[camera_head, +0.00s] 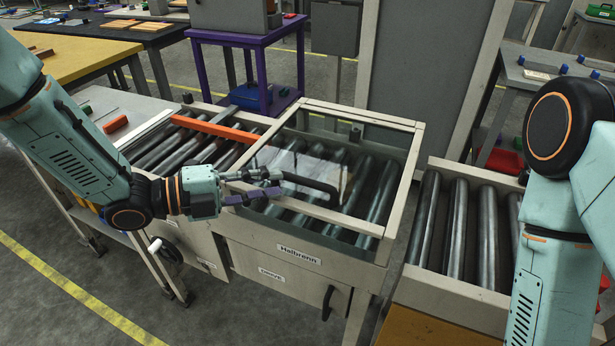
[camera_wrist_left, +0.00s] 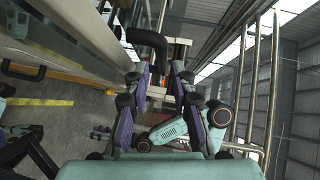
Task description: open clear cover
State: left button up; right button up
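The clear cover (camera_head: 330,135) is a see-through panel in a pale frame over a roller section at the centre of the head view. It appears to lie flat and closed. A black curved handle (camera_head: 312,184) sits at its near side. My left gripper (camera_head: 279,183) is at the left end of this handle, with its purple and grey fingers apart. In the left wrist view the black handle (camera_wrist_left: 148,40) shows ahead of the spread fingers of my left gripper (camera_wrist_left: 166,75). I cannot tell whether they touch it. My right arm shows at the right, but its gripper is out of view.
An orange bar (camera_head: 215,128) lies across the rollers left of the cover. Another roller section (camera_head: 465,225) stands to the right, past a gap. A label and a black door handle (camera_head: 327,302) are on the cabinet front. A purple table (camera_head: 245,40) stands behind.

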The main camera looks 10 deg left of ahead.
aim_at(299, 182)
pick_arm(q)
jog(key=shift+d, duration=0.45)
jog(key=x, duration=0.4)
jog(key=shift+w+d+f+b, duration=0.1)
jog(key=shift+d+b, duration=0.15)
jog(key=shift+b, duration=0.15)
jog(key=shift+w+d+f, duration=0.1)
jog(key=shift+w+d, duration=0.15)
jog(key=shift+w, duration=0.05)
jog(key=shift+s+d, duration=0.15)
jog(key=shift+d, duration=0.35)
jog(key=shift+w, duration=0.25)
jog(key=shift+c, duration=0.8)
jog(key=shift+s, duration=0.1)
grip_shut()
